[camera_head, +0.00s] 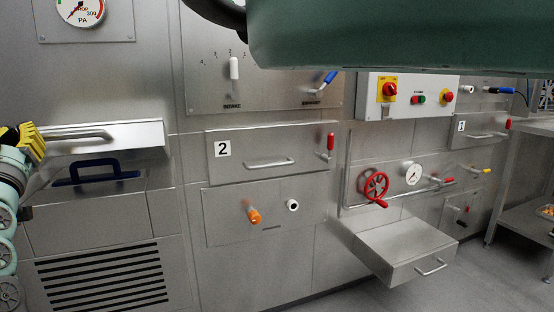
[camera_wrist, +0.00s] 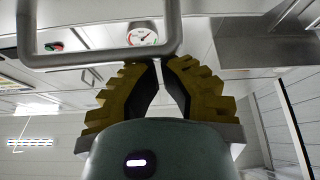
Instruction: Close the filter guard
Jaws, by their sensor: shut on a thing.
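The filter guard (camera_head: 140,137) is a steel flap at the left of the head view. It stands out from the wall, tilted up, with a bar handle (camera_head: 85,134) along its face. Below it a dark blue handle (camera_head: 105,172) shows in the uncovered recess. My gripper (camera_head: 38,142), with yellow ridged fingers, is at the left end of the bar handle. In the wrist view my gripper (camera_wrist: 160,62) has its fingertips close together at the bar handle (camera_wrist: 95,57), shut on it. The exact contact is partly hidden.
A vented panel (camera_head: 110,283) is below the guard. To the right are a drawer front marked 2 (camera_head: 235,171), an orange knob (camera_head: 254,215), a red valve wheel (camera_head: 375,187) and a projecting steel drawer (camera_head: 405,250). Grey floor is clear at the lower right.

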